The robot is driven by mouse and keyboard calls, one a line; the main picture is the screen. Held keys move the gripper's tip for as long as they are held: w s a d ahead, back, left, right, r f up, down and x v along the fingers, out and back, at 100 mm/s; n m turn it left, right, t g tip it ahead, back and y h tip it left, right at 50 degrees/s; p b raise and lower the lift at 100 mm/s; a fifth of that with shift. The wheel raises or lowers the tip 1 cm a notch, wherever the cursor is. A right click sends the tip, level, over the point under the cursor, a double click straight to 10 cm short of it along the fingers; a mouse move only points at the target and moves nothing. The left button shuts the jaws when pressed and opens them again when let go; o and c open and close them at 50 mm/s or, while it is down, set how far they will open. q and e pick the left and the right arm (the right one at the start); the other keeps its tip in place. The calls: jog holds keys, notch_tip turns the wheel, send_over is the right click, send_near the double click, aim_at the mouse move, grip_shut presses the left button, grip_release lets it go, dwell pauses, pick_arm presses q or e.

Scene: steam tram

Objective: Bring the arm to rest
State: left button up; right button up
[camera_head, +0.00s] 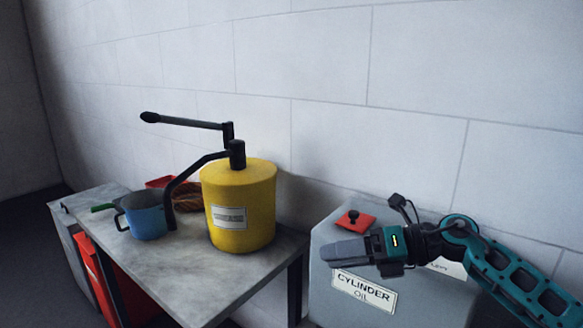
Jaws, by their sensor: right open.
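My right arm comes in from the right edge, and its gripper (345,250) points left in front of the grey cylinder oil tank. The gripper's fingers are seen edge-on, and nothing shows held in them. It is clear of the table, to the right of the yellow drum (238,208). My left gripper is not in view.
A grey table (185,275) carries the yellow drum with a black pump handle and spout, a blue mug (145,218) under the spout and a brown coil (190,198). The grey tank (345,300) has a red lid (350,226). A red container (97,280) stands lower left.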

jog(key=s+a+f+m+t+y, duration=0.35)
jog(key=m+t, duration=0.25)
jog(key=m, duration=0.4)
jog(key=s+d+f+m+t+h, duration=0.35)
jog(key=f+m+h, duration=0.35)
jog(key=m, duration=0.5)
jog(key=s+d+f+m+t+h, duration=0.35)
jog(key=d+f+m+h, duration=0.2)
jog(key=f+m, duration=0.45)
jog(key=s+d+f+m+g+h, duration=0.2)
jog(key=s+f+m, duration=0.1)
jog(key=s+f, duration=0.1)
jog(key=s+d+f+m+g+h, duration=0.1)
jog(key=s+f+m+g, duration=0.1)
jog(key=s+f+m, duration=0.2)
jog(key=s+f, duration=0.1)
jog(key=s, duration=0.2)
jog(key=shift+s+d+m+g+h, duration=0.2)
jog(key=shift+d+m+g+h, duration=0.1)
jog(key=shift+d+h, duration=0.1)
